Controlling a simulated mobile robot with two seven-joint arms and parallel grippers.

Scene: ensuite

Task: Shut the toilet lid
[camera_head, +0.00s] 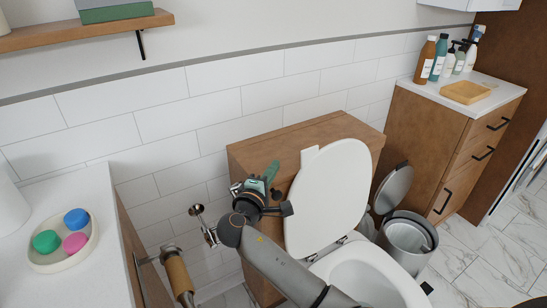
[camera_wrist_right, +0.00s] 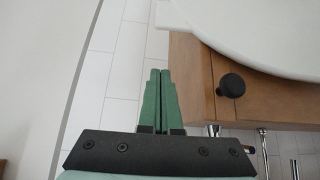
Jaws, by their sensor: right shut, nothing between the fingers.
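The toilet lid (camera_head: 330,195) is a white oval, raised and leaning back against the wooden cistern box (camera_head: 300,135). Below it the white toilet bowl (camera_head: 378,282) is uncovered; my right arm hides part of its front left. My right gripper (camera_head: 272,170) has green fingers, shut and empty, just left of the lid, by the box. In the right wrist view, its fingertips (camera_wrist_right: 159,72) are pressed together. There a white rounded edge, which looks like the lid (camera_wrist_right: 255,35), fills the top right; I see no contact. My left gripper is not in view.
A pedal bin (camera_head: 408,243) with its lid up stands right of the toilet. A wooden cabinet (camera_head: 430,135) with bottles is behind it. A paper roll holder (camera_head: 178,272) is at the left, beside a white counter (camera_head: 90,190) with a dish.

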